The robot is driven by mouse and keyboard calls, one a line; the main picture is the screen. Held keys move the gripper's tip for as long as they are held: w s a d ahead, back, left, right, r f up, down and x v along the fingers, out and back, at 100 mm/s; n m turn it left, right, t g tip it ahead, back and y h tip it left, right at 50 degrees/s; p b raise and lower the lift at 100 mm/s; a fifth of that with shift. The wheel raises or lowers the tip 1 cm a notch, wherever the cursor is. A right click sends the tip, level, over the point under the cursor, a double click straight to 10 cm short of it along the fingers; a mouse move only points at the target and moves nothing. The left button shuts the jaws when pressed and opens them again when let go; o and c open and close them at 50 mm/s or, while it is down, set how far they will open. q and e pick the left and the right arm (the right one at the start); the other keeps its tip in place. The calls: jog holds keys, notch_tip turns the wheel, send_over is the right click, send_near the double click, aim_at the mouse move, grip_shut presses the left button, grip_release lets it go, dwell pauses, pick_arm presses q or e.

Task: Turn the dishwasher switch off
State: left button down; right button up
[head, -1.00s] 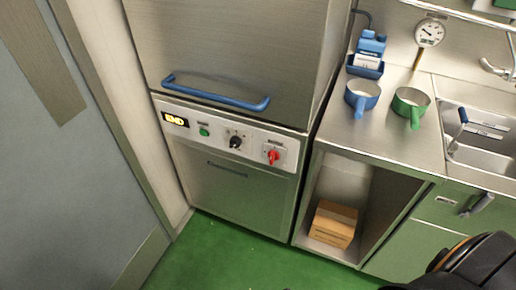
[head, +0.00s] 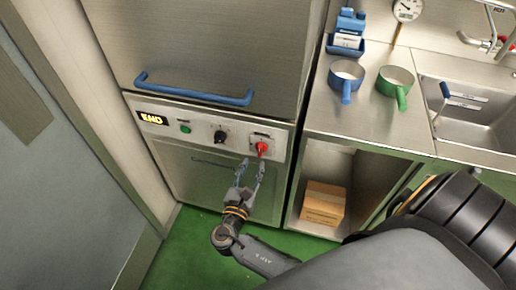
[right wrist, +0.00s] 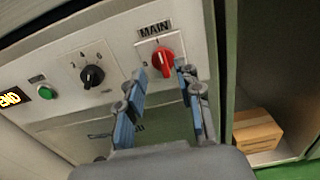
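The dishwasher (head: 210,170) is a steel cabinet with a control panel below its blue handle. The red main switch (head: 262,148) is at the panel's right end; in the right wrist view the red knob (right wrist: 162,62) sits under the label "MAIN", tilted. My right gripper (head: 251,163) is just below and in front of the red switch. In the right wrist view its blue-padded fingers (right wrist: 160,92) are spread apart with nothing between them, the knob lying beyond their tips. I cannot tell whether they touch it. My left gripper is not in view.
A black knob (head: 220,137), a green button (head: 185,128) and a lit "END" display (head: 153,118) share the panel. A blue handle bar (head: 195,92) juts out above. A cardboard box (head: 323,203) sits in the open shelf to the right. Blue and green pots (head: 394,80) stand on the counter.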

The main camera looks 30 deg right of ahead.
aim_at(259, 149)
jog(key=x, duration=0.7)
jog(key=shift+w+d+f+p, duration=0.1)
jog(key=shift+w+d+p, duration=0.1)
jog(key=shift+p, duration=0.1)
grip_shut()
